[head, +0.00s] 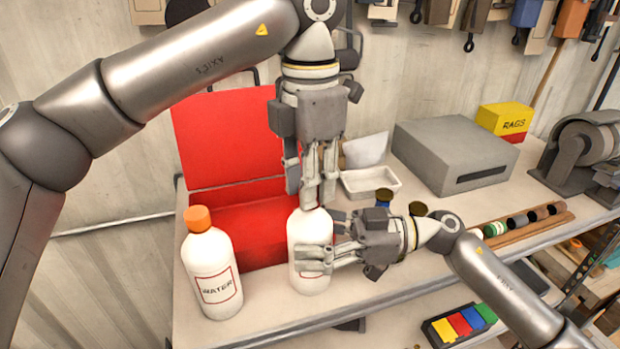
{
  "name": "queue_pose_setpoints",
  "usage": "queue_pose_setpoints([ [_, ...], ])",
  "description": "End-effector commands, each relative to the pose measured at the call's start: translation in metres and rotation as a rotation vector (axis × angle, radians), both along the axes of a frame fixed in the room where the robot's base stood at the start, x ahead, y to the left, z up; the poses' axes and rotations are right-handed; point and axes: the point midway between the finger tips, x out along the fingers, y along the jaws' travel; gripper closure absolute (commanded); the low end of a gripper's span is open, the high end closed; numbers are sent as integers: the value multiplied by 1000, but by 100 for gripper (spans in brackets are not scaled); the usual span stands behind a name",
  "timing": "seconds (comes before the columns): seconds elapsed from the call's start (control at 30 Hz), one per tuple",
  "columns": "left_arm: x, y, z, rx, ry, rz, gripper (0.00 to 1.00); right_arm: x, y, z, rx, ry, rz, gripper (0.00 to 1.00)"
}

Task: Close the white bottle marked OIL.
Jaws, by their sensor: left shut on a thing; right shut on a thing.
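A white bottle (307,228) stands upright on the bench in front of the red box. Its label is mostly hidden by my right gripper, so I cannot read its mark. My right gripper (318,244) comes from the right and is shut around the bottle's body. My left gripper (309,197) points straight down over the bottle's top with its fingers shut at the neck. The cap between them is almost wholly hidden, so I cannot tell how it sits on the neck. A second white bottle (209,262), marked WATER with an orange cap, stands to the left, apart from both grippers.
An open red box (232,215) stands close behind the bottles. A white tray (370,182), a grey box (455,150) and a yellow-red RAGS box (505,119) are further back. A wooden rack (525,228) and a grinder (585,145) are at right. The bench's front edge (390,296) is near.

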Motion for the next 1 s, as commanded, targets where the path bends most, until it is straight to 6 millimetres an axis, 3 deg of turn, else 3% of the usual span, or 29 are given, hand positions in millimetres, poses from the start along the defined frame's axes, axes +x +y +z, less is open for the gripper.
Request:
queue_pose_setpoints([
  [1.0,1,0,-1,1,0,-1575,82,-1,0,0,-1,-1,3,100],
])
